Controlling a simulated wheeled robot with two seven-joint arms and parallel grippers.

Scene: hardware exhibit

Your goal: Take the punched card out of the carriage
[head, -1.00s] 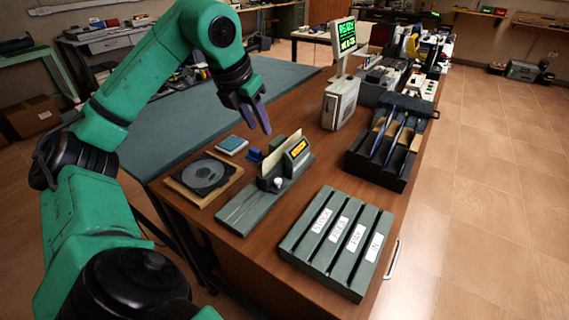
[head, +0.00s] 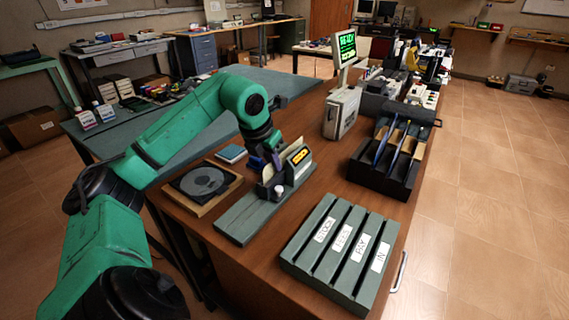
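The cream punched card (head: 292,147) stands upright in the grey-green carriage (head: 243,219), behind the small amber display (head: 299,156). My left gripper (head: 266,163) reaches down from above at the carriage, with its purple fingers at the card. The gripper and wrist hide much of the card. I cannot tell whether the fingers touch it or have closed on it. My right gripper is out of view.
A dark disc on a wooden base (head: 202,182) lies left of the carriage. A labelled slotted rack (head: 340,245) stands in front to the right. A black tray (head: 380,175) and a terminal with a green screen (head: 345,48) stand farther back. Bare wood separates them.

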